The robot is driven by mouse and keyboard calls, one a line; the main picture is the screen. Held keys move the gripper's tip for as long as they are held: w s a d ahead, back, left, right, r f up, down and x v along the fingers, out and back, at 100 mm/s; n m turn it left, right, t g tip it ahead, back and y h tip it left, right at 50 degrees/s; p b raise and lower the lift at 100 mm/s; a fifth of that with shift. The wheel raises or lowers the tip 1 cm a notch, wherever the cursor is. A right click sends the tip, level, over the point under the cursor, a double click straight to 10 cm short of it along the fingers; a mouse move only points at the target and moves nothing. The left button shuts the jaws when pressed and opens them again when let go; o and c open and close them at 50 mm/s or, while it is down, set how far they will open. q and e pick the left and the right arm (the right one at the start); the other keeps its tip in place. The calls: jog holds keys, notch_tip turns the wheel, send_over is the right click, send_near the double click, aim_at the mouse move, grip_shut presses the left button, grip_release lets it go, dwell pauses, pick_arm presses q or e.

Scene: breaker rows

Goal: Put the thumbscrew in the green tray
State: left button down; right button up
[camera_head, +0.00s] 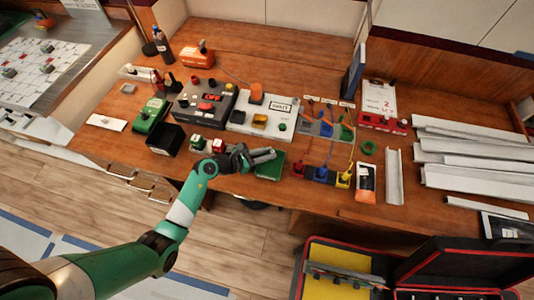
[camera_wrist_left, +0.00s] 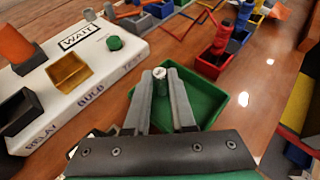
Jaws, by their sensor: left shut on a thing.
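My left gripper (camera_head: 270,154) reaches in from the left over the front of the workbench. In the left wrist view its fingers (camera_wrist_left: 161,88) are shut on the thumbscrew (camera_wrist_left: 160,74), a small silver piece with a round end at the fingertips. The green tray (camera_wrist_left: 212,105) is shallow and lies under and around the fingertips in that view. It also shows in the head view (camera_head: 270,170), partly hidden by the gripper. The visible part of its floor is empty. Whether the thumbscrew touches the tray, I cannot tell. My right gripper is not in view.
A white box with a WAIT label (camera_wrist_left: 84,70) stands beside the tray. Blue and yellow bins (camera_head: 321,173) are to its right, with a red bin (camera_wrist_left: 213,62) close by. A black bin (camera_head: 166,139) is left. An open case (camera_head: 400,285) stands below the bench's front edge.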

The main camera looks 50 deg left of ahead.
pick_arm(q)
jog(key=shift+f, duration=0.1)
jog(key=c, duration=1.2)
grip_release()
jog(key=shift+f, duration=0.1)
jog(key=o, duration=0.4)
jog(key=shift+o, duration=0.2)
jog(key=shift+r, duration=0.3)
jog(key=p+v, duration=0.2)
jog(key=v, duration=1)
